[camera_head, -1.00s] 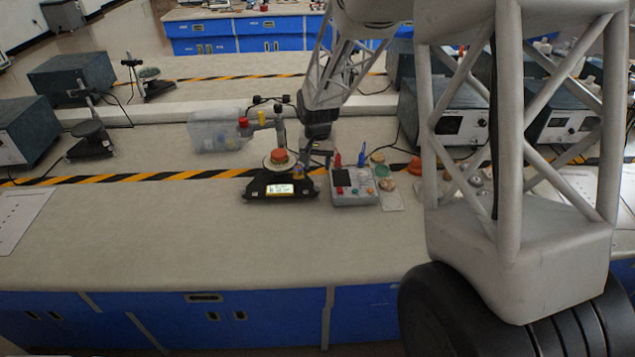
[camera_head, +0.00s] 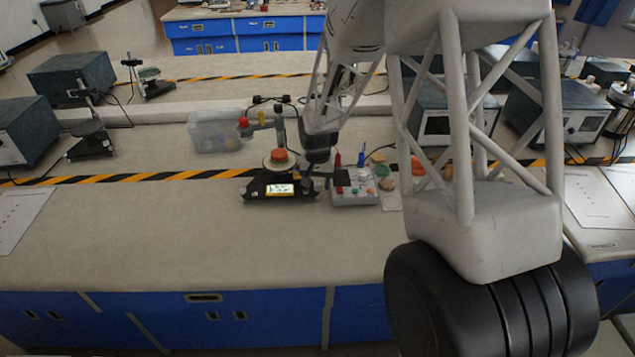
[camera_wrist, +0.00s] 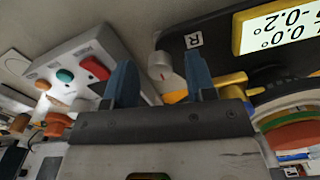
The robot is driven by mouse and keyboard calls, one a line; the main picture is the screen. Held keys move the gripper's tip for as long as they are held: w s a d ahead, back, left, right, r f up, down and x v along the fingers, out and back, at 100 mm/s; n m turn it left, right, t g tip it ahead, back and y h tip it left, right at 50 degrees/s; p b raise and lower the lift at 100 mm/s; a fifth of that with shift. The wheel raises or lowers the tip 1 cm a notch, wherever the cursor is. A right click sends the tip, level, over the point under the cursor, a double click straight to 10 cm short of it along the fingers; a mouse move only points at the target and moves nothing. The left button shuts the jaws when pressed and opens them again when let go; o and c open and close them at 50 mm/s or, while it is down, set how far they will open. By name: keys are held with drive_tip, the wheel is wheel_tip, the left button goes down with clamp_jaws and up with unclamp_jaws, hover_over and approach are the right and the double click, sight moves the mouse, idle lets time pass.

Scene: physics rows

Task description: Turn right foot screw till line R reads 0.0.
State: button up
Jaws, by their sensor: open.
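The black levelling device (camera_head: 256,190) stands on the bench with an orange-topped round part and a lit display (camera_head: 280,189). An R label (camera_wrist: 193,41) marks the near corner of the device. The right foot screw, a pale knob (camera_wrist: 161,66) with a red mark, sits beside this label. My gripper (camera_wrist: 159,63) is open, its two blue fingers on either side of the knob. I cannot tell whether they touch it.
A grey control box (camera_head: 352,196) with coloured buttons stands close to the right of the device; it also shows beside my left finger in the wrist view (camera_wrist: 85,62). A clear plastic bin (camera_head: 213,132) stands behind. The bench front (camera_head: 180,235) is clear.

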drive_tip(key=shift+f, duration=0.1)
drive_tip(key=c, duration=0.9)
drive_tip(key=shift+c, duration=0.2)
drive_tip(key=shift+m, duration=0.4)
drive_tip(key=m, duration=0.9)
drive_tip(key=o, duration=0.9)
